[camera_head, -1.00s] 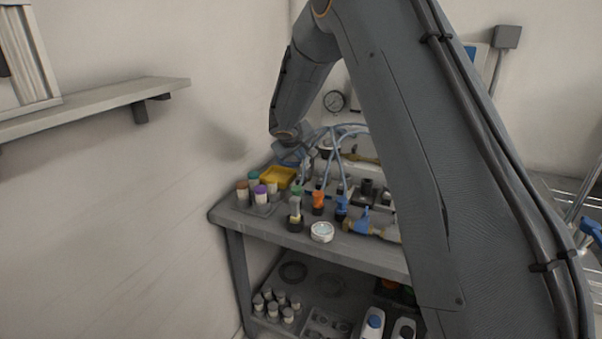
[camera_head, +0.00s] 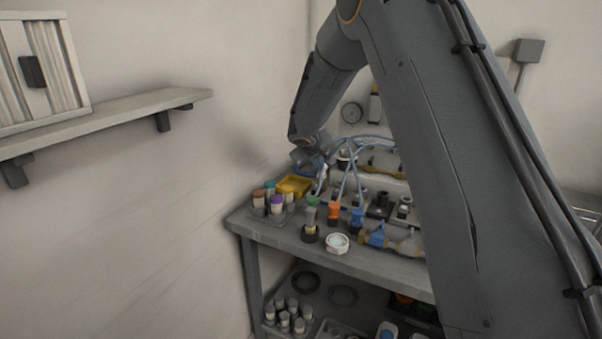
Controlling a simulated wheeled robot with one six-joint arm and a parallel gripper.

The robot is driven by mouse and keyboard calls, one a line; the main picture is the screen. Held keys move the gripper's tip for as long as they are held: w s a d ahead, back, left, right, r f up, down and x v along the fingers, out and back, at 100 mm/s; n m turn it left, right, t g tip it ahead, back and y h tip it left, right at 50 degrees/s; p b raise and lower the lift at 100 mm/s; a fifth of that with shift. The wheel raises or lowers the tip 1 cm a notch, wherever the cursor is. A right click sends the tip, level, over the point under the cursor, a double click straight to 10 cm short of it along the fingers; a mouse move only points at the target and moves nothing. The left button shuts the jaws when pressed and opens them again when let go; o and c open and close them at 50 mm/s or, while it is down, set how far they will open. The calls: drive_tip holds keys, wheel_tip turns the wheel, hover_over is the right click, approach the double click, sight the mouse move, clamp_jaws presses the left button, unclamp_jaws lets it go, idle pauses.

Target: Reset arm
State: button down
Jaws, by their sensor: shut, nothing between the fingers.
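My arm reaches down from the upper right of the head view over the workbench (camera_head: 290,235). My gripper (camera_head: 318,180) is at the arm's far end, small and partly covered by hoses and the wrist. It is over the back of the bench, just right of the yellow tray (camera_head: 294,186). Its fingers look shut, with nothing seen between them. Whether it touches the hoses beside it, I cannot tell.
Bottles with coloured caps (camera_head: 277,204) stand at the bench's left end. An orange fitting (camera_head: 333,211), a blue fitting (camera_head: 357,218) and a round white gauge (camera_head: 337,243) sit near the front. A wall shelf (camera_head: 110,122) juts out at left; the air before the left wall is clear.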

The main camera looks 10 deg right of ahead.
drive_tip(key=s+f+m+g+y, duration=0.2)
drive_tip(key=s+g, duration=0.2)
drive_tip(key=s, duration=1.9)
drive_tip(key=s+f+m+g+y, duration=0.1)
drive_tip(key=s+f+m+g, duration=0.1)
drive_tip(key=s, duration=2.1)
drive_tip(key=shift+s+g+y, duration=0.25)
drive_tip(key=shift+g+y, duration=0.15)
drive_tip(key=shift+g, duration=0.5)
drive_tip(key=shift+d, duration=0.1)
